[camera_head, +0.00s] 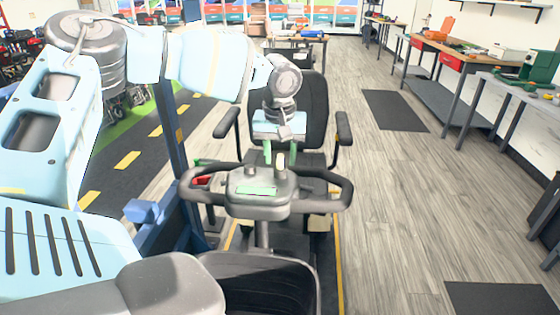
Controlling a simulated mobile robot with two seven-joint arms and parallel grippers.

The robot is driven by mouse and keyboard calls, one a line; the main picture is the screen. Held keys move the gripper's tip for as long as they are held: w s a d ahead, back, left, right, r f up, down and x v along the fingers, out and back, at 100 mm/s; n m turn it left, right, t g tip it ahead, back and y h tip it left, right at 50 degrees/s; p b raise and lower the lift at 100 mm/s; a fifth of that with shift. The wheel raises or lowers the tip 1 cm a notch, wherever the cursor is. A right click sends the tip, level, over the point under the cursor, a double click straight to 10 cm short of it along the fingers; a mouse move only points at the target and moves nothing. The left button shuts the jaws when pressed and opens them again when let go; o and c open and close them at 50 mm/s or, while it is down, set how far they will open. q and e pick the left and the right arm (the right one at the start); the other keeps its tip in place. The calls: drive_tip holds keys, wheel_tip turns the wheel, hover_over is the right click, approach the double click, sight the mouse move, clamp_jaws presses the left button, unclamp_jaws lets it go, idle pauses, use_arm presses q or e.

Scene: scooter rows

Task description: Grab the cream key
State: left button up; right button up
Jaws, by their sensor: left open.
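A mobility scooter stands in front of me, its grey handlebar console (261,187) facing me. A small upright cream piece, which looks like the cream key (281,160), shows at the top of the console. My left gripper (274,158) reaches in from the upper left and points down over the console. Its green fingers are apart, and the cream piece shows between them or just behind them; I cannot tell the exact depth or whether they touch. The lower end of the key is hard to make out. My right gripper is not in view.
The scooter's black seat (303,105) with armrests is behind the console, and a dark basket (262,280) is nearest me. A blue post (172,120) stands close on the left. Workbenches (470,62) line the right wall. The wooden floor between is mostly clear.

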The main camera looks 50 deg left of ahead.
use_arm(q)
drive_tip(key=shift+f, duration=0.3)
drive_tip(key=shift+c, duration=0.3)
clamp_jaws()
drive_tip(key=shift+r, duration=0.1)
